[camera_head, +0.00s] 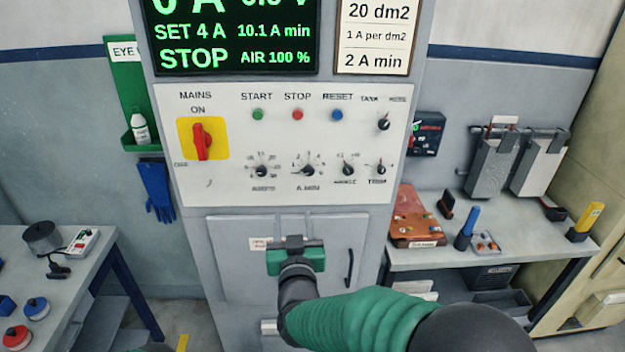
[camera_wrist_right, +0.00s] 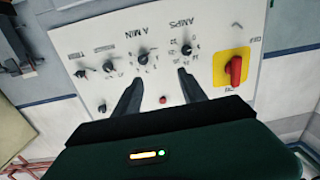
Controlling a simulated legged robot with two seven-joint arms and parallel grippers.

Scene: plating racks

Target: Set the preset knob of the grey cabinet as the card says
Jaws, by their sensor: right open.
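The grey cabinet (camera_head: 225,240) stands in front of me with a white control panel (camera_head: 225,195). The A MIN knob (camera_head: 309,170) sits in the lower row, right of the amps knob (camera_head: 262,171). In the wrist view, upside down, the A MIN knob (camera_wrist_right: 143,58) and the AMPS knob (camera_wrist_right: 187,49) lie beyond my fingertips. The card (camera_head: 375,37) reads 20 dm2, 1 A per dm2, 2 A min. The display (camera_head: 235,35) reads SET 4 A, 10.1 A min, STOP. My right gripper (camera_head: 294,240) is open and empty, below the knobs, apart from them.
The red mains switch (camera_head: 201,139) is at panel left. Start (camera_head: 258,114), stop (camera_head: 297,114) and reset (camera_head: 336,114) buttons run above the knobs. A door handle (camera_head: 349,268) is on the cabinet's lower right. Side benches (camera_head: 440,258) flank the cabinet.

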